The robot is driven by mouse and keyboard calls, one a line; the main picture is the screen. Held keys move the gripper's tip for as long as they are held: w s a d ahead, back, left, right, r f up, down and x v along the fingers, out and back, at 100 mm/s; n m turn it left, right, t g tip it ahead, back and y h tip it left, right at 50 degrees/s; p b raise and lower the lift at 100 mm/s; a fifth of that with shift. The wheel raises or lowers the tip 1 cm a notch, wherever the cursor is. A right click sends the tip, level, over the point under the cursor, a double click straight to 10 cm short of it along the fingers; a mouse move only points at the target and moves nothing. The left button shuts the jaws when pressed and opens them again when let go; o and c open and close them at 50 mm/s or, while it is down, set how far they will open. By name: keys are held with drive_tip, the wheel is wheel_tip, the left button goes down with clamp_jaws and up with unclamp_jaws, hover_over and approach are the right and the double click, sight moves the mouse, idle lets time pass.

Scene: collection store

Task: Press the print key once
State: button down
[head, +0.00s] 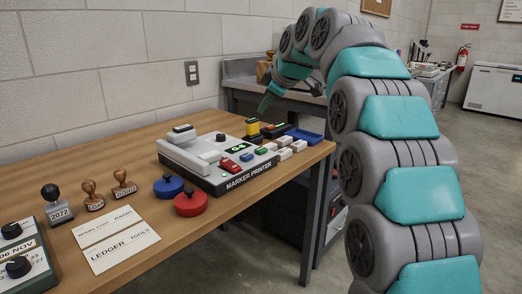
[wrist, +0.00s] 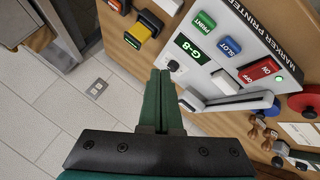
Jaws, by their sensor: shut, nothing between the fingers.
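The marker printer (head: 207,181) is a grey-white machine on the wooden table, with its name on the front edge. In the wrist view its panel (wrist: 222,64) shows a green PRINT key (wrist: 204,22), a blue SLOT key (wrist: 229,47), a red switch (wrist: 264,69) and a lit display (wrist: 188,46) that seems to read G-8. The green key also shows in the head view (head: 262,150). My gripper (head: 265,106) is shut and empty, above the printer's far side. In the wrist view its green fingertips (wrist: 160,73) are apart from the PRINT key, below and left of it.
Blue (head: 168,186) and red (head: 190,203) round pots, handled stamps (head: 93,196) and label cards (head: 120,247) are nearer.

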drive_tip(key=shift+f, duration=0.1)
idle(0.3)
drive_tip(key=b, duration=0.4)
hover_over(264, 150)
wheel_tip(264, 150, down, 7)
drive_tip(key=shift+f, duration=0.1)
drive_tip(key=shift+f+b, duration=0.45)
drive_tip(key=shift+f, duration=0.3)
drive_tip(key=shift+f, duration=0.15)
idle(1.2)
drive_tip(key=shift+f+b, duration=0.3)
drive_tip(key=shift+b, duration=0.25)
